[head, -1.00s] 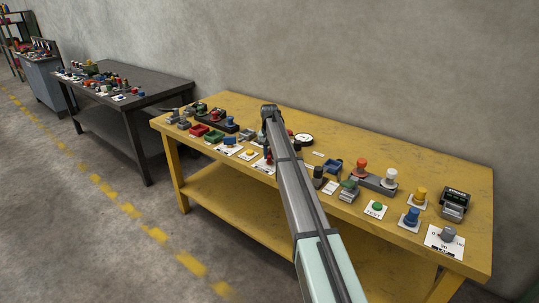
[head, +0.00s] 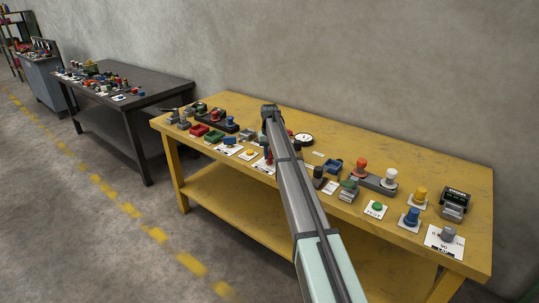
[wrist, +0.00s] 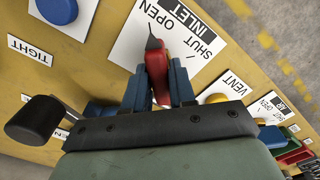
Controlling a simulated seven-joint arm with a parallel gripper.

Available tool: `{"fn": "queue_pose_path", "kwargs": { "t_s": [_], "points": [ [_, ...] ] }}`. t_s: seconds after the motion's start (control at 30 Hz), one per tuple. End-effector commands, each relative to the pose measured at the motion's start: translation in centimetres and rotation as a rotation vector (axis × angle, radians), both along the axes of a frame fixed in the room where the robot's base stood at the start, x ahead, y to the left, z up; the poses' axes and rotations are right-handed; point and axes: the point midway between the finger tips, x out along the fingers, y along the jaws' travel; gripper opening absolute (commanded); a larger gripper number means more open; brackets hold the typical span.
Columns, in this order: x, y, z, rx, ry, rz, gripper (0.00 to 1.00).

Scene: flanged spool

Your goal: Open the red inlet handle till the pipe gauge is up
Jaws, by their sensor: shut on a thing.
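In the wrist view the red inlet handle (wrist: 157,72) sits on a white plate (wrist: 125,45) marked INLET, OPEN and SHUT. Its dark pointed tip lies near the word OPEN, turned away from the word SHUT. My gripper (wrist: 158,68) is shut on the red handle, with one blue-grey finger on each side. The handle's lower part is hidden by the gripper body. In the head view a round white-faced gauge (head: 304,139) stands behind my arm on the yellow table. Its needle is too small to read.
A black-gripped lever (wrist: 38,120) and a blue knob (wrist: 58,10) are at left. The yellow table (head: 290,110) is crowded along its front.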

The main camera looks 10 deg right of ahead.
Motion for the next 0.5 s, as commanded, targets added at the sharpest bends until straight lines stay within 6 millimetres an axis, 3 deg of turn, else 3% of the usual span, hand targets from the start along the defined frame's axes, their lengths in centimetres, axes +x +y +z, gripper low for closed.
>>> {"fn": "queue_pose_path", "kwargs": {
  "t_s": [0.23,0.5],
  "points": [
    [0.03,0.00,0.03,0.000,-0.001,0.001,0.46],
    [0.02,0.00,0.14,0.000,-0.001,0.000,0.46]
  ]
}}
